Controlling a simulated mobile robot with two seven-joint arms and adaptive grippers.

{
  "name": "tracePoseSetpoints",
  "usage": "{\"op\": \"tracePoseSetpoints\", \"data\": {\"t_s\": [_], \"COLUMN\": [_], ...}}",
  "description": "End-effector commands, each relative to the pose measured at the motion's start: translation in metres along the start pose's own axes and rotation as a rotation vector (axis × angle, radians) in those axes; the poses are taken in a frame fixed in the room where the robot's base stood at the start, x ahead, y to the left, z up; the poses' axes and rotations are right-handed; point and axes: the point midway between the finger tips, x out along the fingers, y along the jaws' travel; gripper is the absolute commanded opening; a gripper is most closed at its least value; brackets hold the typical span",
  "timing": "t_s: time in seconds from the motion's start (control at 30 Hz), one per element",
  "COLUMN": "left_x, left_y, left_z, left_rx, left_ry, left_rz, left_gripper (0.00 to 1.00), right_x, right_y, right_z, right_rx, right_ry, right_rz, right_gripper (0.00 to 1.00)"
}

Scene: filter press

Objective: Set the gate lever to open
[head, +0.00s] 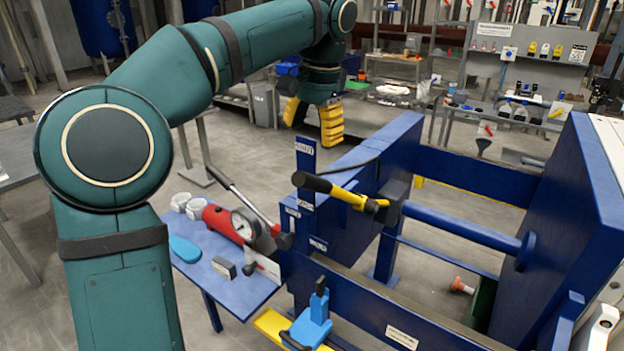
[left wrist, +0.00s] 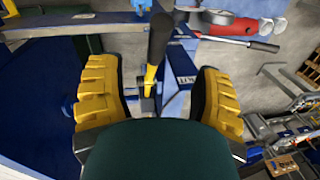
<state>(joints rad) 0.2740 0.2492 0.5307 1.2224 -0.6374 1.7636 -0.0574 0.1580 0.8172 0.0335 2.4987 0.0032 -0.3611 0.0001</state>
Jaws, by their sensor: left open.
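A lever with a black grip and yellow bar (head: 345,196) is fixed to the blue press frame (head: 400,150), and its grip points left. I take it as the gate lever, but its label is not readable. A blue upright post (head: 306,185) with small white labels stands beside the grip. My left gripper (head: 312,118) is open and empty, with yellow ribbed fingers, beyond and above the lever. In the left wrist view the lever's black grip (left wrist: 159,42) shows between the spread fingers (left wrist: 158,95), with no visible contact. My right gripper is not in view.
A blue side table (head: 205,285) holds a red pump (head: 222,219) with a gauge and a long handle. A blue clamp (head: 311,322) sits at the press's front. Shelves with tools (head: 525,60) stand at the back. Open floor lies behind the side table.

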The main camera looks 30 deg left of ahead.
Motion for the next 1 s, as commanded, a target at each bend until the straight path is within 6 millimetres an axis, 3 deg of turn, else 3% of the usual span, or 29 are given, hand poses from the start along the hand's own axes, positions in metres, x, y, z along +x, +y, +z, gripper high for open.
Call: {"op": "tracePoseSetpoints", "data": {"t_s": [0.6, 0.8, 1.0], "left_x": [0.111, 0.13, 0.134], "left_y": [0.0, 0.0, 0.0], "left_z": [0.001, 0.0, 0.0], "left_rx": [-0.001, -0.001, 0.0], "left_ry": [-0.004, -0.002, -0.001], "left_rz": [0.002, 0.002, 0.002], "left_gripper": [0.66, 0.66, 0.66], "right_x": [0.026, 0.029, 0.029], "right_y": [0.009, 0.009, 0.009], "right_z": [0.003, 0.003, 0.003], "right_rx": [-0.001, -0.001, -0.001], "right_ry": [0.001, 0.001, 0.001], "right_rz": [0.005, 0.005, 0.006], "right_gripper": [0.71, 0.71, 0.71]}}
